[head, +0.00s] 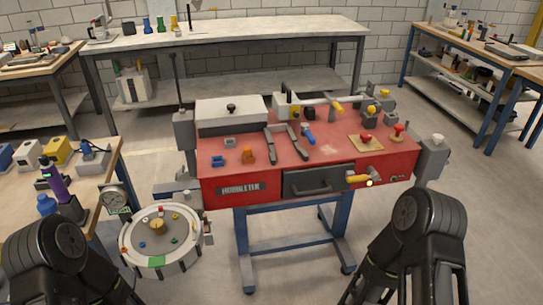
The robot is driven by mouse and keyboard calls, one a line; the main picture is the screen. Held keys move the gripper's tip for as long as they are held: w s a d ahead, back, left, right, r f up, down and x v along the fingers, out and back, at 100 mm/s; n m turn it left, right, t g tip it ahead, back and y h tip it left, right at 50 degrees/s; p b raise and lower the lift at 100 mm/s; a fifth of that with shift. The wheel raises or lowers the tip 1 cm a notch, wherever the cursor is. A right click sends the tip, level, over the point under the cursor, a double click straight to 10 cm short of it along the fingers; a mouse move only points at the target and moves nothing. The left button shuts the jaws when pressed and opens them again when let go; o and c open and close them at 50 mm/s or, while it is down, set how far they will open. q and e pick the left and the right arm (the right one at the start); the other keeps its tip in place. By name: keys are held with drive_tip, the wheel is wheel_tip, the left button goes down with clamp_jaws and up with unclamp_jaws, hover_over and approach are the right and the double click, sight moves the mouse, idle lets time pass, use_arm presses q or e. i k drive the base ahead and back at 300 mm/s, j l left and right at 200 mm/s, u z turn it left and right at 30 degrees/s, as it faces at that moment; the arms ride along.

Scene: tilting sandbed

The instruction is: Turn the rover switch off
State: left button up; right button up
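I cannot make out for certain which part is the rover switch, or a rover. A red-topped bench (225,178) stands in the middle. At its right is a tan plate with a red knob (366,139), and another red knob (398,131) is beside it. A yellow handle (358,179) with a small bright spot by it is on the front right. A round pale tray (133,256) with small coloured pieces stands at the lower left. My two black arms show at the bottom left and right corners; their gripper fingertips are not in view.
The bench holds a grey box (230,112), dark tools (270,145), and orange (248,154) and blue (218,160) pieces. A gauge (114,199) is beside the round tray. A wooden table (110,172) is at left; a long table (230,33) is behind. Floor is clear at right.

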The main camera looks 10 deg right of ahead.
sight(365, 137)
drive_tip(key=i+l+z, duration=0.2)
drive_tip(key=l, duration=0.3)
drive_tip(key=i+l+z, duration=0.1)
drive_tip(key=l+z, duration=0.15)
drive_tip(key=l, duration=0.25)
drive_tip(key=i+l+z, duration=0.2)
drive_tip(key=l, duration=0.25)
drive_tip(key=i+l+z, duration=0.2)
drive_tip(key=l, duration=0.25)
drive_tip(key=i+l+z, duration=0.25)
drive_tip(key=i+l, duration=0.05)
drive_tip(key=l, duration=0.05)
